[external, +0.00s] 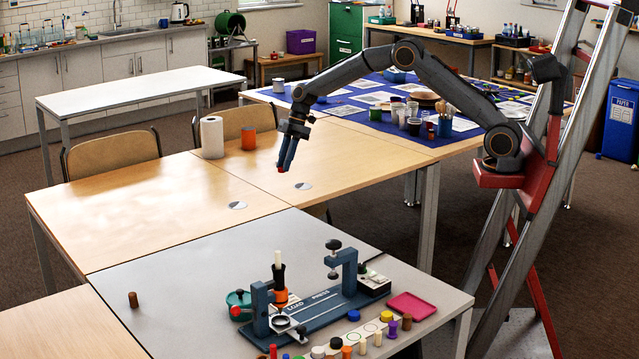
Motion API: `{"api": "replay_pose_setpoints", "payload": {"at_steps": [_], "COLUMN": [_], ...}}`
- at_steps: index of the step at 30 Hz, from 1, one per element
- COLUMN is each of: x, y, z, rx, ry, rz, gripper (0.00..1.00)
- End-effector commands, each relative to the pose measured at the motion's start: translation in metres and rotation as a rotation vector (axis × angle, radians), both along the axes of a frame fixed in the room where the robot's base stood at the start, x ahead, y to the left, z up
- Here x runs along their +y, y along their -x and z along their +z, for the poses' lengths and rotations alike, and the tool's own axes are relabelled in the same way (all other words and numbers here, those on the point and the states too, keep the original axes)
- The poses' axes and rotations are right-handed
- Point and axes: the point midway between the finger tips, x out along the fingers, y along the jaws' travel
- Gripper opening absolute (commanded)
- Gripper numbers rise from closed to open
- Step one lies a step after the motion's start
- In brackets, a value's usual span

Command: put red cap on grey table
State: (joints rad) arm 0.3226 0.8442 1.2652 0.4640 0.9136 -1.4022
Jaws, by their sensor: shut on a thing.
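My gripper (285,163) hangs down above the wooden table behind the grey table. Its blue fingers are shut on a small red cap (281,169), of which only a sliver shows at the fingertips. The grey table (190,270) stands in front, with bare room on its left part and a press fixture in its middle.
On the grey table are a blue press fixture (325,308), a pink tray (411,306), a brown cork (133,299) and a row of small coloured pieces. Two pale discs lie there too.

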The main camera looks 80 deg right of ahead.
Motion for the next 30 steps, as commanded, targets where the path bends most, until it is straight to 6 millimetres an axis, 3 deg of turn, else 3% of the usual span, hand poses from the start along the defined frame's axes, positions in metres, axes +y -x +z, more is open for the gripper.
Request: {"api": "replay_pose_setpoints", "payload": {"at_steps": [8,21,25,30], "x": [0.039,0.082,0.086,0.088], "y": [0.054,0.185,0.213,0.229], "z": [0.0,-0.014,-0.018,-0.02], "rx": [-0.008,0.0,0.003,0.005], "ry": [-0.024,-0.012,-0.001,0.005], "rz": [-0.152,-0.434,-0.485,-0.514], "gripper": [0.0,0.0,0.0,0.0]}}
